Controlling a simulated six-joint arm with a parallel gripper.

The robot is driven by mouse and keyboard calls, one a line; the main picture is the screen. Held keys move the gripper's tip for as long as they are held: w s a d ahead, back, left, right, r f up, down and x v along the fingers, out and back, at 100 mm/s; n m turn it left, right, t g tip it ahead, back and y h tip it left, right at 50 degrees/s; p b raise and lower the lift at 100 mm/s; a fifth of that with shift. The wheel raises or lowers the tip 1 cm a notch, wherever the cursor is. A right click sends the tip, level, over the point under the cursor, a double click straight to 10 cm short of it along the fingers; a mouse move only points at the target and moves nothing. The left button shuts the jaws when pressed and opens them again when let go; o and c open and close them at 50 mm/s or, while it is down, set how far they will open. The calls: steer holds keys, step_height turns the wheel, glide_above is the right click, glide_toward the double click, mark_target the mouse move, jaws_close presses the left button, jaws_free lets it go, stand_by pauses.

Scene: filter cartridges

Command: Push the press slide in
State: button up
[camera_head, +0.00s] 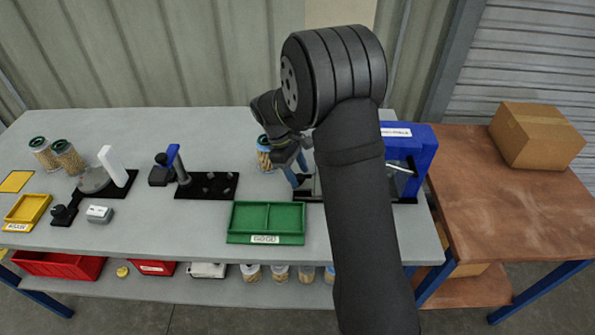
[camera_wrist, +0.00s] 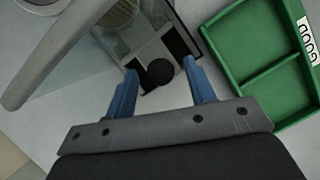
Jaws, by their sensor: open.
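The blue press (camera_head: 424,150) stands at the right end of the grey bench, partly hidden behind my arm. The wrist view shows a grey plate, seemingly the press slide (camera_wrist: 153,47), with a round black knob (camera_wrist: 160,72) on a dark base. My gripper (camera_head: 296,170) is at the left side of the press, low over its black base. In the wrist view my gripper (camera_wrist: 160,63) is open, with one blue finger on each side of the knob. I cannot tell whether the fingers touch it. How far out the slide is is hidden by my arm.
A green tray (camera_head: 267,238) lies close in front of the gripper. A black fixture (camera_head: 206,190) is farther left. A cardboard box (camera_head: 537,136) sits on the brown table at right.

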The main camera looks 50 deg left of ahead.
jaws_close()
steer(key=w+d, duration=0.6)
steer(key=shift+w+d, duration=0.15)
steer(key=shift+w, duration=0.05)
jaws_free()
steer(key=v, duration=1.7)
steer(key=shift+a+r, duration=0.2)
steer(key=shift+s, duration=0.15)
